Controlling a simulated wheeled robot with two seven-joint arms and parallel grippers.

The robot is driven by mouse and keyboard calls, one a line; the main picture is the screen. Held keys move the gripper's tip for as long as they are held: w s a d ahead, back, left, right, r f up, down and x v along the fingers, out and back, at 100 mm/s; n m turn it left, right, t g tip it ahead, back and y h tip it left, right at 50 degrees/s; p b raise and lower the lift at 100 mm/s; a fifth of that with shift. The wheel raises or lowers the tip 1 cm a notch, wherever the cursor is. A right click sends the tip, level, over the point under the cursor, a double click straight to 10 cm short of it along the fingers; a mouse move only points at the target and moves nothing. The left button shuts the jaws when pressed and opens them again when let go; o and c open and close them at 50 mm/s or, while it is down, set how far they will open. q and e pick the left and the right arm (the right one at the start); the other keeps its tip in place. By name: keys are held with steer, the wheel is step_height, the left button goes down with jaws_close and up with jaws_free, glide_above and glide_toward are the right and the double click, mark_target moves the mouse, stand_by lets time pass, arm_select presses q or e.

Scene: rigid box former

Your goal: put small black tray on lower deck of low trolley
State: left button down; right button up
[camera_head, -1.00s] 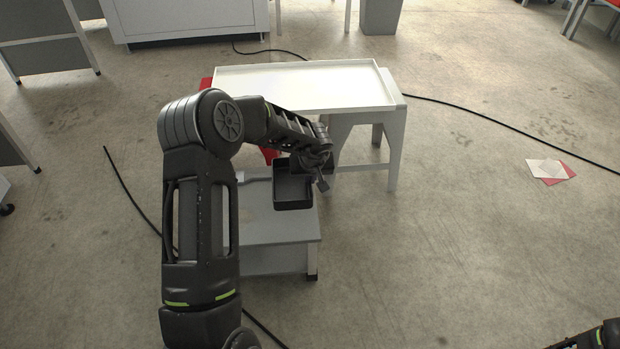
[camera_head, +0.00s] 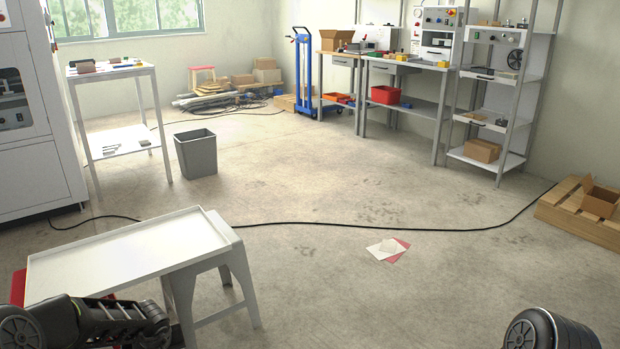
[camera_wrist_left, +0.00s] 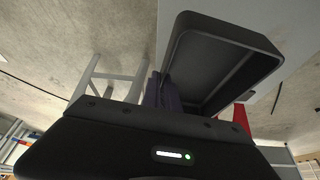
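The small black tray (camera_wrist_left: 228,36) shows in the left wrist view, an empty rectangular tray with raised walls, tilted in that picture. My left gripper (camera_wrist_left: 166,90) is at its near edge and appears shut on the tray's wall; the fingertips are partly hidden. In the head view my left arm lies at the bottom left, and its gripper and the tray are out of sight. A part of my right arm shows at the bottom right, without its gripper. I cannot clearly identify a low trolley with a lower deck; a blue wheeled cart (camera_head: 303,75) stands at the back.
A white-topped bench (camera_head: 140,250) stands at the lower left near my left arm. A two-level white stand (camera_head: 118,128) and a grey bin (camera_head: 196,153) are behind it. A black cable (camera_head: 390,228) crosses the floor past paper sheets (camera_head: 388,249). The middle floor is mostly open.

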arm_select(q)
steer(key=w+d+r+m+h, duration=0.15)
steer(key=d+r+m, duration=0.45)
steer(key=d+r, duration=1.2)
steer(key=a+p+v, duration=0.2)
steer(key=p+v, duration=2.2)
steer(key=p, duration=0.3)
steer(key=shift+d+r+t+h, duration=0.2)
steer(key=shift+r+t+h, duration=0.1)
steer(key=shift+h, duration=0.15)
steer(key=shift+w+f, duration=0.15)
steer(key=s+f, duration=0.3)
steer(key=f, duration=1)
steer(key=shift+s+f, duration=0.3)
steer(key=shift+f, duration=0.05)
